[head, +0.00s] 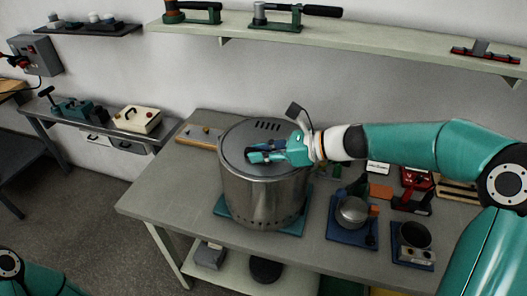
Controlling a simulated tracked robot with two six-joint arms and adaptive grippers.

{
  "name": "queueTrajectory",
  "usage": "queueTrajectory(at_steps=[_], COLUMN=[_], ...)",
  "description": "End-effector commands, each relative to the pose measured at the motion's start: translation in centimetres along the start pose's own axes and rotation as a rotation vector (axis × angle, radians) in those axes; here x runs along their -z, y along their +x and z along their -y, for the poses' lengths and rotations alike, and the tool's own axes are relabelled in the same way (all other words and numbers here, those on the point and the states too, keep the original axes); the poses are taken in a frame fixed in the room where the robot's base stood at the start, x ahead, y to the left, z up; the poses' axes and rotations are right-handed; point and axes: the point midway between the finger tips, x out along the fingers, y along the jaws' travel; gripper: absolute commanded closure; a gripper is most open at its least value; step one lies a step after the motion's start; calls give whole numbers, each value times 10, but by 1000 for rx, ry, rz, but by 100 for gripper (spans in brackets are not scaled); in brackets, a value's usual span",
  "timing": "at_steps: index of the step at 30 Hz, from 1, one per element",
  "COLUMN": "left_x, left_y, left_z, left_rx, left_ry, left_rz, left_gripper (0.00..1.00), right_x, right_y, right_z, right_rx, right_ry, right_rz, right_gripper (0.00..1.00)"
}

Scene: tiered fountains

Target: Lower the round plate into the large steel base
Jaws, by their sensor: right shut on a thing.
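The large steel base (262,200) is a shiny cylinder with small holes near its foot. It stands upright on a teal mat on the grey table. The round plate (240,132), grey with dark slots near its far edge, is at the level of the base's top rim and covers its mouth. I cannot tell whether it sits inside the rim or just on top of it. My right gripper (255,153) is above the plate's middle, shut on it; its fingers hide the grasped part. My left gripper is out of view.
The table (150,202) is bare at its front left. A wooden strip (198,136) lies behind the base. To the right, a metal bowl (352,212) and a dark cup (413,235) stand on blue trays. A shelf (350,33) runs along the wall above.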

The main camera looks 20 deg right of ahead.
Motion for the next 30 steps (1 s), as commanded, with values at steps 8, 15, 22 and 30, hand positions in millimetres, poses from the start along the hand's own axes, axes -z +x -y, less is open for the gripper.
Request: queueTrajectory(at_steps=[8,15,22,30], left_x=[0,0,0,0], left_y=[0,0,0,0], left_z=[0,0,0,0], left_rx=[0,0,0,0], left_ry=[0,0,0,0], left_rz=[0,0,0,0], left_gripper=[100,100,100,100], right_x=[0,0,1,1], right_y=[0,0,-1,-30], right_z=[0,0,0,1], right_rx=[1,1,0,5], right_ry=[-1,-1,1,-1], right_rz=[1,1,-1,0], right_gripper=[75,50,50,50])
